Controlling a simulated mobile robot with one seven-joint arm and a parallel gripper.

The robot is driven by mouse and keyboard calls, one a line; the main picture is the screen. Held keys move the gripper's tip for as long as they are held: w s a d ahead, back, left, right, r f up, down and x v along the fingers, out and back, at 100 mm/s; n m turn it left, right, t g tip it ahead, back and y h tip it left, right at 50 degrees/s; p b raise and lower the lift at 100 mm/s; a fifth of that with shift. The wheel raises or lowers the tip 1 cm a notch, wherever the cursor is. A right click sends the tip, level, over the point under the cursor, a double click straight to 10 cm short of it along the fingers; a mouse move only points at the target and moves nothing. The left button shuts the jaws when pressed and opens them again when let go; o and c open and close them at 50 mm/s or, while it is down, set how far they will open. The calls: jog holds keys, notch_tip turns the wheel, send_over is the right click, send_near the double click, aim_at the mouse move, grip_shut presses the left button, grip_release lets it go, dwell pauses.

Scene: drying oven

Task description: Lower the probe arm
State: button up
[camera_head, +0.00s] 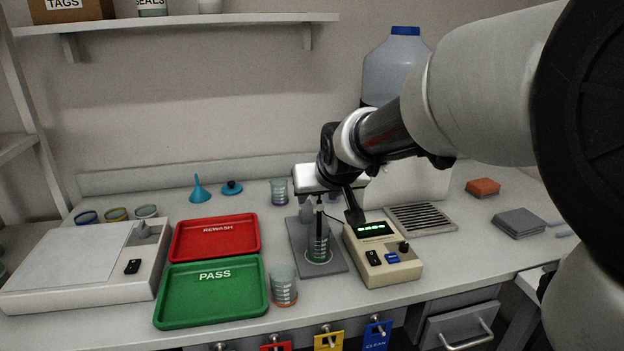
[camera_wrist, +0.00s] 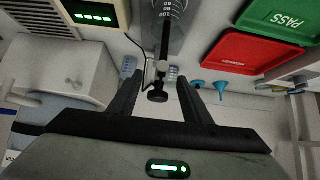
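The black probe arm (camera_wrist: 164,45), with a round dark knob (camera_wrist: 157,96) at its near end, shows in the wrist view. My gripper (camera_wrist: 158,80) is open, its two dark fingers apart on either side of the knob; I cannot tell whether either touches it. In the head view my gripper hangs above the beaker (camera_head: 319,256) on a grey base plate (camera_head: 335,265), and partly hides the probe arm. A dark upright rod (camera_head: 319,215) lines up with the beaker. Whether the probe tip is in the liquid is unclear.
The beige meter (camera_head: 395,267) with a lit green display stands right of the beaker. The red tray (camera_head: 180,242) and green tray (camera_head: 170,300) lie left. Another beaker (camera_head: 284,288) stands near the front edge. A metal grille (camera_head: 421,219) lies behind the meter.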

jog(key=shift+r, duration=0.1)
jog(key=shift+r, duration=0.1)
jog(key=p+v, duration=0.3)
jog(key=v, duration=1.4)
jog(key=shift+s+d, duration=0.15)
jog(key=shift+s, duration=0.05)
jog(key=s+d+f+m+g+h, duration=0.15)
jog(key=s+d+f, duration=0.25)
jog(key=s, duration=0.4)
jog(key=s+d+f+m+g, duration=0.1)
jog(key=s+d+f+g, duration=0.1)
jog(key=s+d+f, duration=0.45)
notch_tip(320, 180, up, 22)
jog(key=s+a+p, duration=0.1)
jog(key=p, duration=2)
jog(key=shift+s+a, duration=0.35)
jog(key=shift+a, duration=0.05)
